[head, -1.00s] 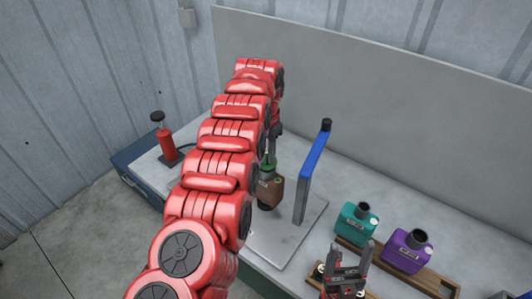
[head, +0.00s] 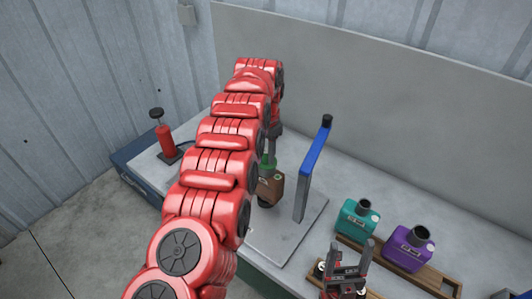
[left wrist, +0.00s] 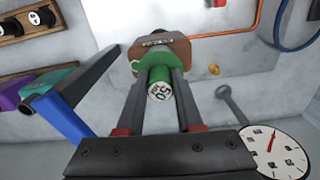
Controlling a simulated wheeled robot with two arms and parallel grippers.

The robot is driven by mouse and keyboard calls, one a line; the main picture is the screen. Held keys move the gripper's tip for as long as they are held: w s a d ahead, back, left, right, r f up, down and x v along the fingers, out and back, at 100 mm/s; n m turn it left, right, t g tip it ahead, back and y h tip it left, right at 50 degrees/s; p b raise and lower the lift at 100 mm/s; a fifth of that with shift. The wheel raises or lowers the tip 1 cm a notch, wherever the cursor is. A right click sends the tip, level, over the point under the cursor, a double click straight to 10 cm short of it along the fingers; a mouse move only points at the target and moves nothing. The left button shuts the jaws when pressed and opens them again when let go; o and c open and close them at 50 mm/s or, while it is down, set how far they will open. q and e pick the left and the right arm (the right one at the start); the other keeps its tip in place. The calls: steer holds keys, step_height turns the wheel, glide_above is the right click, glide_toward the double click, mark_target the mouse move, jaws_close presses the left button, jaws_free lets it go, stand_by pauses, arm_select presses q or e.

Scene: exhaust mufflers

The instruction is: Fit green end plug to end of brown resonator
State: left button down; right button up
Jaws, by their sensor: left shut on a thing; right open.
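The brown resonator (head: 273,189) stands at the grey base plate, partly hidden behind my left arm. The green end plug (head: 268,161) is at its upper end. In the left wrist view the green plug (left wrist: 155,72), with a white numbered face, is between the fingers of my left gripper (left wrist: 158,75), which is shut on it. The brown resonator (left wrist: 172,48) lies just beyond the plug. They look in line and close together; I cannot tell whether the plug is fully seated. My right gripper (head: 348,256) is open and empty at the front of the bench.
A blue-edged upright (head: 314,152) stands right of the resonator on the base plate (head: 290,240). Teal (head: 357,222) and purple (head: 407,250) mufflers stand on a wooden rack (head: 437,284) at right. A red bottle-shaped tool (head: 164,137) stands at left. A dial gauge (left wrist: 277,148) shows in the left wrist view.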

arm_select(q)
steer(key=shift+c, duration=2.4)
jaws_free()
steer(key=shift+w+r+b, duration=0.1)
steer(key=shift+r+b, duration=0.45)
steer(key=shift+b, duration=0.05)
steer(key=shift+r+b, duration=0.5)
steer(key=shift+r, duration=0.15)
step_height(320, 180, up, 3)
steer(key=shift+a+p, duration=0.15)
steer(key=shift+p, duration=0.6)
step_height(320, 180, up, 12)
steer(key=p, duration=1.2)
